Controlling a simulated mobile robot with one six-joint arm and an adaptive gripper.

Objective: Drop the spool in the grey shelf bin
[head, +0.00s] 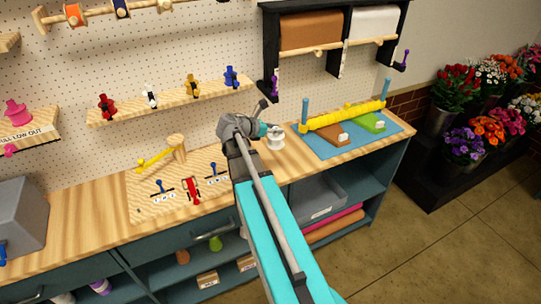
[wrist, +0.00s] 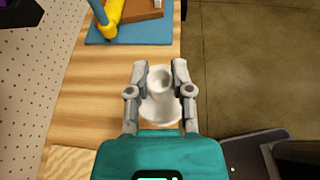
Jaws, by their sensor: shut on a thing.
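A white spool (head: 276,141) shows in the head view at the end of my arm, over the wooden counter. In the wrist view the spool (wrist: 160,108) stands upright between the two fingers of my gripper (wrist: 160,78), which is shut on it. My gripper (head: 268,131) partly covers the spool's left side in the head view. I cannot tell how far the spool's base is above the counter. The grey shelf bin (head: 317,198) sits in the open shelf below the counter, right of my arm and lower than the spool; my arm hides part of its left side.
A blue mat (head: 323,149) with a yellow roller frame lies on the counter right of the spool. A wooden board with small levers (head: 192,190) is at left. Pink and orange rolls (head: 333,226) lie beneath the bin. Open floor (head: 450,255) lies in front at right.

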